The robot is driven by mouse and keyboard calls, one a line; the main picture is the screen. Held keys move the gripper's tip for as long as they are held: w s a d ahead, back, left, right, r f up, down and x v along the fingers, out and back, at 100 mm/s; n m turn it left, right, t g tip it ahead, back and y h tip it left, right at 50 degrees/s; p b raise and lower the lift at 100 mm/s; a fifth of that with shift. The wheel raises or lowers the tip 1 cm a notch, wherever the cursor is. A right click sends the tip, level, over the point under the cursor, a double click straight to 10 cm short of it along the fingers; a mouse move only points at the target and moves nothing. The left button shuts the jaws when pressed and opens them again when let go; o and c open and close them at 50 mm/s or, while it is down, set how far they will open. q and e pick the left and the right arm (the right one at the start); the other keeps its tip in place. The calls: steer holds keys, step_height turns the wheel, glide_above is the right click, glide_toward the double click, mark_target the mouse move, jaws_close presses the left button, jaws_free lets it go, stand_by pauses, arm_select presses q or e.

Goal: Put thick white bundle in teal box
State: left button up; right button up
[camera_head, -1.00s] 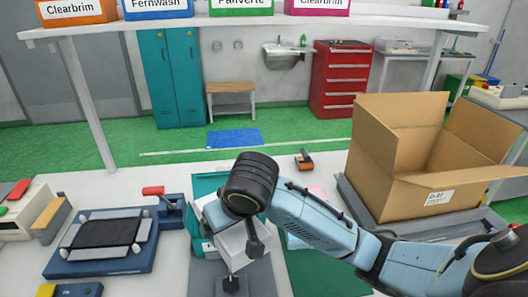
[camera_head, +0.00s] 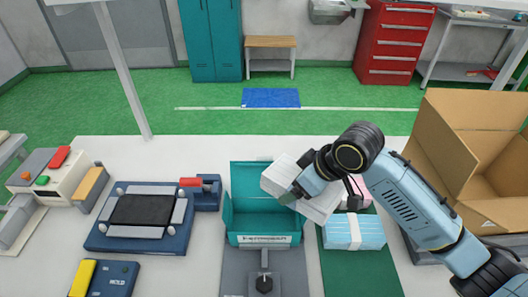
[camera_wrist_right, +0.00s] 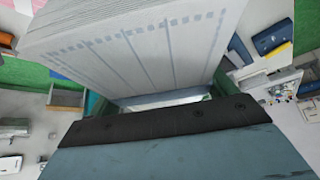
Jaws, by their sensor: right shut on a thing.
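The teal box (camera_head: 262,238) stands open on a grey fixture, with its rear flap raised and a label on its front. My right gripper (camera_head: 302,188) is shut on the thick white bundle (camera_head: 281,176), held tilted at the box's upper right. The bundle overlaps the box's right side in the head view; I cannot tell whether it touches the rim. In the right wrist view the bundle (camera_wrist_right: 130,45) fills the upper middle, its layered page edges showing above the dark jaw (camera_wrist_right: 165,122). My left gripper is not in view.
A light blue banded bundle (camera_head: 353,232) and a partly hidden pink bundle (camera_head: 362,194) lie on a green mat right of the box. A large cardboard carton (camera_head: 455,150) stands farther right. A blue fixture (camera_head: 140,220) and a red-handled device (camera_head: 205,190) are left.

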mark_target(264, 171)
steer(key=a+r+n+g+p, duration=0.1)
steer(key=a+n, duration=0.1)
steer(key=w+a+n+g+p, duration=0.1)
steer(key=a+n+p, duration=0.1)
steer(key=a, duration=0.1)
steer(key=w+a+r+n+g+y+p, duration=0.1)
steer(key=a+n, duration=0.2)
steer(key=shift+r, duration=0.3)
step_height(264, 171, down, 14)
steer(key=n+b, duration=0.1)
steer(key=b, duration=1)
steer(key=shift+w+a+f+g+b, duration=0.15)
steer(key=shift+a+f+g+b, duration=0.1)
steer(key=shift+a+g+b, duration=0.15)
steer(key=o, duration=0.9)
steer(key=shift+d, duration=0.1)
